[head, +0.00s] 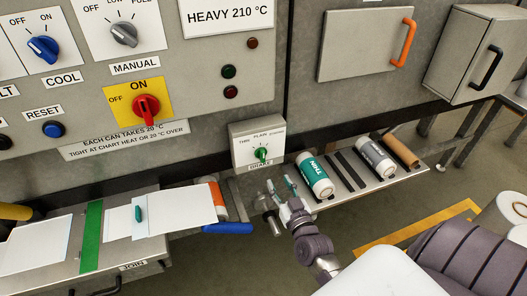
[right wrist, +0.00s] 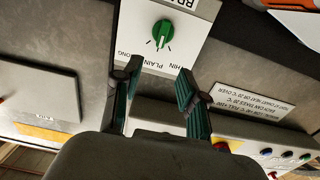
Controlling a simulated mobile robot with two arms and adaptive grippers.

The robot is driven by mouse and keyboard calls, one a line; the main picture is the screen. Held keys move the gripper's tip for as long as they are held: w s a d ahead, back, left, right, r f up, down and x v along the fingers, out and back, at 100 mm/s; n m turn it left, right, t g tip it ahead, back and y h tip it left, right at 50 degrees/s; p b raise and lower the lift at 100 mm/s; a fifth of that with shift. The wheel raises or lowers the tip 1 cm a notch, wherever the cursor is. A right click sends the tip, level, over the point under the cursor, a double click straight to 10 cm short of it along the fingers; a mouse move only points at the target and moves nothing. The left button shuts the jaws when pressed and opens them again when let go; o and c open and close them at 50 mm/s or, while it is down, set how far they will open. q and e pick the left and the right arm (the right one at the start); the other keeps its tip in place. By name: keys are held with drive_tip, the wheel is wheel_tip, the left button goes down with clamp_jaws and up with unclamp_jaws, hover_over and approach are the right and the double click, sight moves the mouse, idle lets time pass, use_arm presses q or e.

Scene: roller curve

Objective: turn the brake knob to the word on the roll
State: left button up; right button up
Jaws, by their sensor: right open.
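The green brake knob (head: 262,154) is on a small pale box (head: 245,139) on the machine front, under the words THIN, PLAIN and a third, small one. In the right wrist view the knob (right wrist: 164,34) appears upside down beyond my fingertips. A teal roll (head: 315,176) with a white word, seemingly THIN, lies on the shelf right of the box. My right gripper (head: 280,185) is open and empty, below and in front of the knob, apart from it; its fingers (right wrist: 158,76) flank the dial's words in the wrist view. My left gripper is not in view.
A grey roll (head: 375,158) and a brown roll (head: 402,150) lie farther along the shelf (head: 348,190). A blue handle (head: 228,228) juts out left of my right gripper. Left are white sheets (head: 175,211) on a table and a red knob (head: 146,109) above.

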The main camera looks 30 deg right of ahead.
sight(264, 155)
drive_tip(key=p+x, duration=0.1)
drive_tip(key=x, duration=1.1)
drive_tip(key=shift+w, duration=0.4)
drive_tip(key=shift+c, duration=0.4)
clamp_jaws()
